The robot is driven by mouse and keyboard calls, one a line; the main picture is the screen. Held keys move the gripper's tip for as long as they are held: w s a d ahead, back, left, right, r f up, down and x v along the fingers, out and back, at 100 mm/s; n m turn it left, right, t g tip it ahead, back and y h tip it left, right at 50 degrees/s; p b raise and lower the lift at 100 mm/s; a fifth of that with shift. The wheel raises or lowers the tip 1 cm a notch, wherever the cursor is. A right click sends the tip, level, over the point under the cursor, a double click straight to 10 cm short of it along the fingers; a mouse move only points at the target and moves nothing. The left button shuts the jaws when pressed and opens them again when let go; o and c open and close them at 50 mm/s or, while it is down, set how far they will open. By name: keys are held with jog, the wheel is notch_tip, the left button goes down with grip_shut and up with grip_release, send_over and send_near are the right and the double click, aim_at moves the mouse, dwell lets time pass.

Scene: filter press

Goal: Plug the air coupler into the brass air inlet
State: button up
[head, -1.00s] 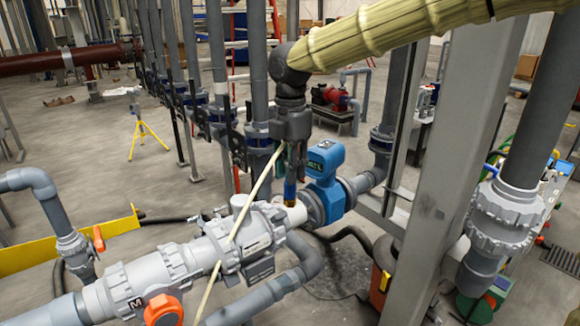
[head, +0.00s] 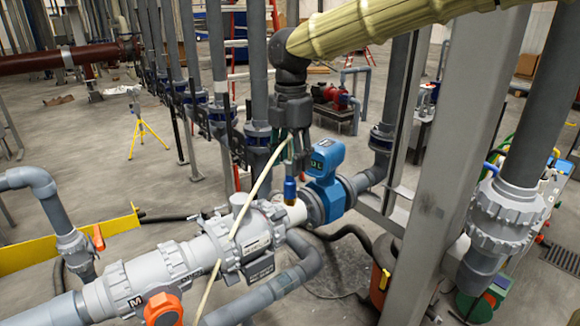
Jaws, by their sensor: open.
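The air coupler (head: 290,188) is a small blue cylinder. It stands upright on top of the light grey pipe, over the brass air inlet (head: 290,203), of which only a little brass shows beneath it. From this view I cannot tell how deeply it is seated. My gripper (head: 297,155) points down above the coupler. Its fingers are open, and a small gap shows between their tips and the coupler's top.
A blue meter (head: 326,160) stands close to the right of the coupler. A thin cream line (head: 243,222) slants across the light grey valve body (head: 245,240). A thick grey column (head: 445,160) stands at right. An orange-knobbed valve (head: 163,309) is at lower left.

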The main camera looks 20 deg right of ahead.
notch_tip(320, 180, up, 9)
jog(key=shift+r, duration=0.2)
dwell(0.5)
